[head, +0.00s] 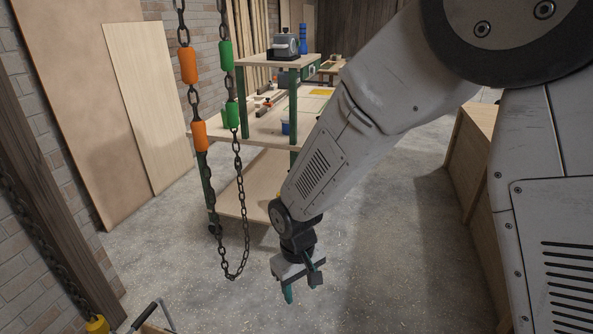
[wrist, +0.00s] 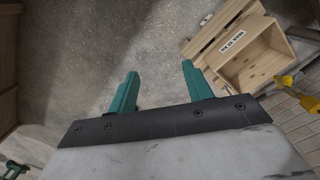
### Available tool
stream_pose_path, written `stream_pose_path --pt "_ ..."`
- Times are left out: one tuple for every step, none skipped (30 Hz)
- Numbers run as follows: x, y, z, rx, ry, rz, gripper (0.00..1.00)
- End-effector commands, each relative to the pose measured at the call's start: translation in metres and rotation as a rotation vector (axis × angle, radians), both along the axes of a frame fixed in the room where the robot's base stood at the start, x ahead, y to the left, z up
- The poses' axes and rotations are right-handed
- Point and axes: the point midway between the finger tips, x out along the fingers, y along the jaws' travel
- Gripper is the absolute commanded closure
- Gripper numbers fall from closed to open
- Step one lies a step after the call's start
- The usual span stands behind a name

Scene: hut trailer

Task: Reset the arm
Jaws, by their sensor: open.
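My gripper (head: 302,285) hangs at the end of my arm in the head view, pointing down over the bare concrete floor. It has green fingers and holds nothing. In the wrist view my gripper (wrist: 158,82) shows its two green fingers spread apart with empty floor between them. My arm is stretched forward and down from the upper right of the head view.
A workbench with shelves (head: 247,181) stands ahead. A hanging chain (head: 240,195) with orange and green sleeves is left of my gripper. A wooden box (head: 470,160) stands at right. The wrist view shows a wooden crate (wrist: 262,77). Floor between is clear.

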Motion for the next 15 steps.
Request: stream_pose_path --pt "-0.006 -0.022 0.025 -0.009 0.013 -0.031 0.5" --pt "-0.012 -0.034 0.037 -0.017 0.027 -0.048 0.5" --pt "-0.02 -0.05 0.053 -0.027 0.044 -0.07 0.5" --pt "-0.026 -0.061 0.065 -0.034 0.056 -0.088 0.5" --pt "-0.033 -0.073 0.076 -0.039 0.066 -0.104 0.5" --pt "-0.042 -0.088 0.091 -0.046 0.081 -0.129 0.5" --pt "-0.05 -0.098 0.101 -0.049 0.091 -0.145 0.5" --pt "-0.058 -0.109 0.111 -0.053 0.099 -0.164 0.5" --pt "-0.068 -0.122 0.123 -0.054 0.109 -0.187 0.5" --pt "-0.076 -0.132 0.132 -0.056 0.115 -0.204 0.5" --pt "-0.084 -0.142 0.141 -0.056 0.12 -0.223 0.5" --pt "-0.095 -0.153 0.151 -0.056 0.126 -0.246 0.5" --pt "-0.104 -0.162 0.159 -0.054 0.129 -0.263 0.5" --pt "-0.112 -0.17 0.166 -0.052 0.129 -0.283 0.5" --pt "-0.123 -0.18 0.174 -0.048 0.128 -0.307 0.5"
